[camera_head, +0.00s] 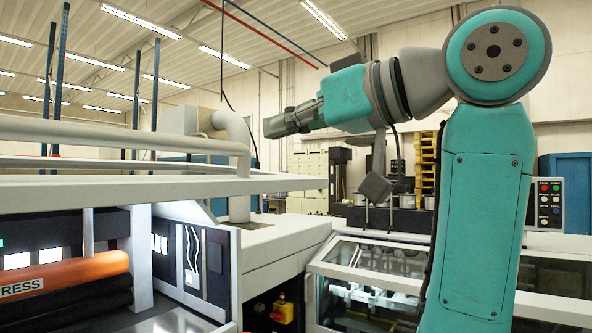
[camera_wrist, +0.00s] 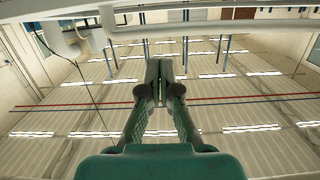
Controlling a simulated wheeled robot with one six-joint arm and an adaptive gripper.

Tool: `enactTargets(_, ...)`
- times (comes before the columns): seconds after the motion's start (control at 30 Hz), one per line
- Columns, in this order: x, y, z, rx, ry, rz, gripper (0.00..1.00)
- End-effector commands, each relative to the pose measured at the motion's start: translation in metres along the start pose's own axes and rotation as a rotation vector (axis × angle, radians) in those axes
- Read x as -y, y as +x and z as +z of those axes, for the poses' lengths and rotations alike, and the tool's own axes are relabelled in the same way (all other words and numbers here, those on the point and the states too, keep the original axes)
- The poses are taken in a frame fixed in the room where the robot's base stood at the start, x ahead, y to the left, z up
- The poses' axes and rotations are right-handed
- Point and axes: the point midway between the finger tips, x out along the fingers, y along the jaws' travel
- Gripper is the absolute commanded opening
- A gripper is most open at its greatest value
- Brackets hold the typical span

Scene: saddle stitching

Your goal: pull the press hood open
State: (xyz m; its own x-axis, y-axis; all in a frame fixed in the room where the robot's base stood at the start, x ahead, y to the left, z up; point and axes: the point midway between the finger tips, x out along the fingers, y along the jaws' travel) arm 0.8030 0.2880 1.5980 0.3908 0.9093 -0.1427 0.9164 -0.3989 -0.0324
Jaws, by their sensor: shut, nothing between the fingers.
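The press hood (camera_head: 290,184) shows at the left of the head view as a pale, flat edge with long bars (camera_head: 110,133) above it. It stands raised, with a gap beneath it. Under it lies an orange roller (camera_head: 70,276) marked "RESS". My gripper (camera_head: 268,127) is shut and empty. It points left, above and to the right of the hood's bars, apart from them. In the wrist view my gripper (camera_wrist: 166,66) has its fingertips together. Pale bars (camera_wrist: 210,28) cross the top of that view, beyond the fingertips. Much of the hood is out of frame.
A white pipe (camera_head: 236,130) rises from the machine just left of my gripper. A glass-covered machine section (camera_head: 360,280) is at the lower right. A button panel (camera_head: 549,203) stands at the far right.

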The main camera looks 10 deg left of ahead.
Motion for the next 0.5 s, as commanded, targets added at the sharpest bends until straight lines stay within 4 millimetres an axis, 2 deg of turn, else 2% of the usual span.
enactTargets(0.17,0.006,0.008,-0.001,-0.003,-0.038,-0.018,0.00)
enactTargets(0.27,0.006,0.020,-0.001,-0.002,-0.036,-0.019,0.00)
enactTargets(0.5,0.006,0.063,-0.001,-0.001,-0.033,-0.018,0.00)
